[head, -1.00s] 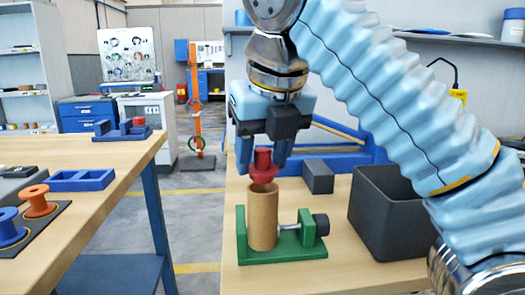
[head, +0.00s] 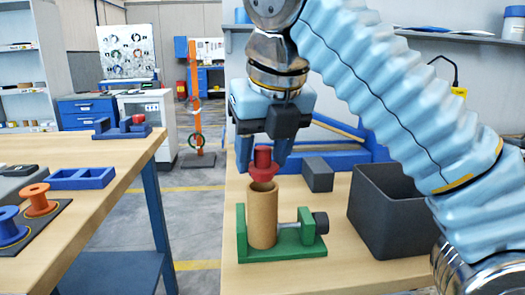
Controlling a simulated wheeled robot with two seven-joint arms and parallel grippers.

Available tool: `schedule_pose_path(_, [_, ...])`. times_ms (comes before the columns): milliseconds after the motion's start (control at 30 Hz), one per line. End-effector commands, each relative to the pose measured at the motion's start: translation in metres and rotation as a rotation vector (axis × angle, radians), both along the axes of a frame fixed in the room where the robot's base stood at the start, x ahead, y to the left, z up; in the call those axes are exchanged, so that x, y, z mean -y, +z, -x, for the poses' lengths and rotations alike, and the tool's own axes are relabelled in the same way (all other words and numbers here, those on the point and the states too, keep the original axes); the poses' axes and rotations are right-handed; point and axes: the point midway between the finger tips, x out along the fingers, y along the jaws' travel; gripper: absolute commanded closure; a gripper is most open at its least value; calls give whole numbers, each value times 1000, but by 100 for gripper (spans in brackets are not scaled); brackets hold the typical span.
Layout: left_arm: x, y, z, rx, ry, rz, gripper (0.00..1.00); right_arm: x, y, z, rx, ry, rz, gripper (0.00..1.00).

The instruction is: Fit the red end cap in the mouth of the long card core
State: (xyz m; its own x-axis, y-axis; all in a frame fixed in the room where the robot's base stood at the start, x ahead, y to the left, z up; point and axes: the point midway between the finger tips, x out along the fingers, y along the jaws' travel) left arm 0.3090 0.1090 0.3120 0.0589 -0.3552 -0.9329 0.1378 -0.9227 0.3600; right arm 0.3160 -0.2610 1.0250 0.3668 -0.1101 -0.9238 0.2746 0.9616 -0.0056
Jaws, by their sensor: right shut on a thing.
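The long card core (head: 263,218) is a brown tube standing upright in a green clamp (head: 283,252) on the right table. The red end cap (head: 263,172) has a knob on top and a wider flange below. My right gripper (head: 263,158) is shut on the cap's knob and holds it over the mouth of the core. The cap's lower part is at the rim, tilted or offset slightly; I cannot tell how far it is in. The core's open rim still shows below the flange. My left gripper is not in view.
A dark open bin (head: 385,215) stands right of the clamp, and a small grey block (head: 318,175) lies behind it. A blue frame (head: 345,150) stands at the back. The left table holds an orange spool (head: 38,200), a blue spool (head: 8,228) and a blue tray (head: 82,179).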

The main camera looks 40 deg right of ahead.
Motion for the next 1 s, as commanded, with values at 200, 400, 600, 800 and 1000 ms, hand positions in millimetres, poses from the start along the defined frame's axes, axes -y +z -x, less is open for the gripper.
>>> schedule_pose_path(200, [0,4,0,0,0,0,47,0,1,0,1,0,0,80])
schedule_pose_path(400, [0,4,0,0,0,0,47,0,0,0,1,0,-1,80])
schedule_pose_path(600, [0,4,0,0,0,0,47,0,0,0,0,0,0,80])
schedule_pose_path(800, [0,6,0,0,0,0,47,0,1,0,0,0,0,80])
schedule_pose_path(1000, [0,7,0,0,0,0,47,0,0,0,-1,0,0,80])
